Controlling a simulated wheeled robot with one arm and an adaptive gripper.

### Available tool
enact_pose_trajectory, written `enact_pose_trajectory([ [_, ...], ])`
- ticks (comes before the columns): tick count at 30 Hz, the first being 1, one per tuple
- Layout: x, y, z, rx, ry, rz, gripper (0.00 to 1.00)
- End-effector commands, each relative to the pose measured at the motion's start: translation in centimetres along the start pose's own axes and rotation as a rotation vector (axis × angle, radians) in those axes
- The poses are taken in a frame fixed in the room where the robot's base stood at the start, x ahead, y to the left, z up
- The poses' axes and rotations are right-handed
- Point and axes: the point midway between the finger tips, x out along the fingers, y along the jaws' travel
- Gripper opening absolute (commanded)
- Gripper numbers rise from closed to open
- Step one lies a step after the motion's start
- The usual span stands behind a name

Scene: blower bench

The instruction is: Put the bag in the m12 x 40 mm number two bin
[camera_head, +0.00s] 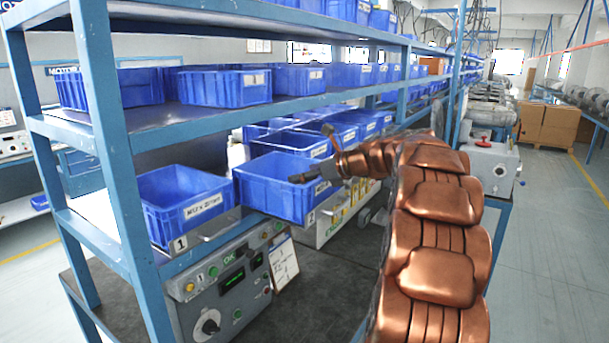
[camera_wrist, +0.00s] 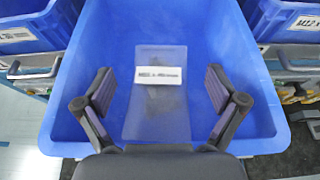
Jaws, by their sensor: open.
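The bag (camera_wrist: 157,110) is clear plastic with a white printed label. In the wrist view it lies inside a blue bin (camera_wrist: 215,25), near its middle. The label is too blurred to read fully. My gripper (camera_wrist: 160,84) is open, with one finger on each side of the bag and a gap to both its edges. In the head view my gripper (camera_head: 310,160) is over the blue bin (camera_head: 270,197) above the number 2 plate (camera_head: 311,217). The bag is hidden there.
A blue bin (camera_head: 182,215) above a number 1 plate stands left of it. More bins stand behind and on the shelf (camera_head: 205,118) above. A blue upright (camera_head: 108,130) is at left. A control panel (camera_head: 232,280) is below.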

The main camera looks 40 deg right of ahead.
Motion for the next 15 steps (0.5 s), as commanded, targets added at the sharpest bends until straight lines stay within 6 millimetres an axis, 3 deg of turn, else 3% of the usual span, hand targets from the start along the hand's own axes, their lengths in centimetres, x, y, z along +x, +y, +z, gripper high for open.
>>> enact_pose_trajectory([
  [5,-0.4,-0.1,0.8,-0.002,0.001,-0.001,1.00],
  [15,-5.4,0.0,1.1,-0.002,-0.003,-0.002,1.00],
])
